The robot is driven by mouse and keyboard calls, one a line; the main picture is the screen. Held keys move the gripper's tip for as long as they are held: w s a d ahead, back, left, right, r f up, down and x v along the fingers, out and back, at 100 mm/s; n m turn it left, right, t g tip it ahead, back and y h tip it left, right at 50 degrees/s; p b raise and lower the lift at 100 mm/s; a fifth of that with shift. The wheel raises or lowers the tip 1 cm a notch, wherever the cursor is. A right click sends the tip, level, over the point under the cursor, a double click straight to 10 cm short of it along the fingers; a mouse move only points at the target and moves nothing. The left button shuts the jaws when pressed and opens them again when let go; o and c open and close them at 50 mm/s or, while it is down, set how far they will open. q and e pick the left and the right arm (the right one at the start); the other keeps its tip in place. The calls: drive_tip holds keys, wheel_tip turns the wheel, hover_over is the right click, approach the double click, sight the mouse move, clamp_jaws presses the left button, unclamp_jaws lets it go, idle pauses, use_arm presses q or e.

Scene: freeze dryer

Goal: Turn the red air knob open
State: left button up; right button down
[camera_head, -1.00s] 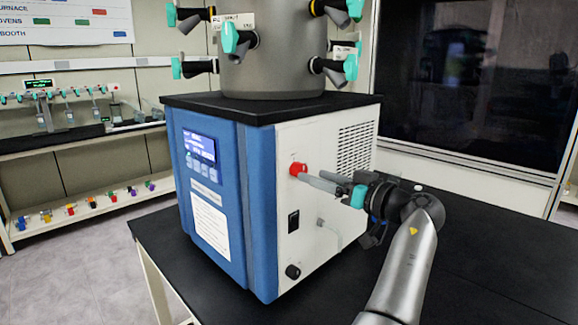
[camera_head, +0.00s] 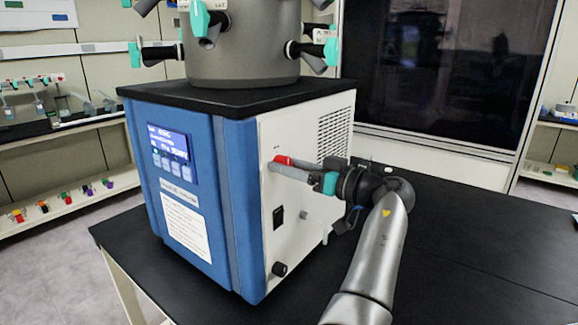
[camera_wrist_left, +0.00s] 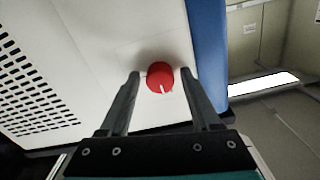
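The red air knob (camera_head: 283,160) is on the white side panel of the freeze dryer (camera_head: 232,200). In the left wrist view the round knob (camera_wrist_left: 160,77) shows whole, with its white mark pointing towards the bottom of the picture. My left gripper (camera_head: 284,166) reaches it from the right in the head view, and a finger covers part of the knob. In the left wrist view the fingers (camera_wrist_left: 160,74) are open, one on each side of the knob, with a visible gap on both sides. My right gripper is not in view.
Below the knob are a black switch (camera_head: 278,217), a small pale fitting (camera_head: 306,215) and a black round knob (camera_head: 279,269). A vent grille (camera_head: 335,138) lies beyond.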

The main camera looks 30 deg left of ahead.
use_arm(q)
clamp_jaws()
drive_tip(key=shift+m, duration=0.3)
idle(0.3)
drive_tip(key=m+p, duration=0.1)
drive_tip(key=m, duration=0.1)
drive_tip(key=m+p, duration=0.1)
drive_tip(key=m, duration=0.2)
drive_tip(key=m+p, duration=0.2)
drive_tip(key=m, duration=0.1)
drive_tip(key=shift+r, duration=0.25)
drive_tip(key=m+p, duration=0.4)
drive_tip(key=m, duration=0.1)
drive_tip(key=shift+m+p, duration=1.45)
drive_tip(key=shift+m, duration=0.65)
drive_tip(key=shift+f, duration=0.1)
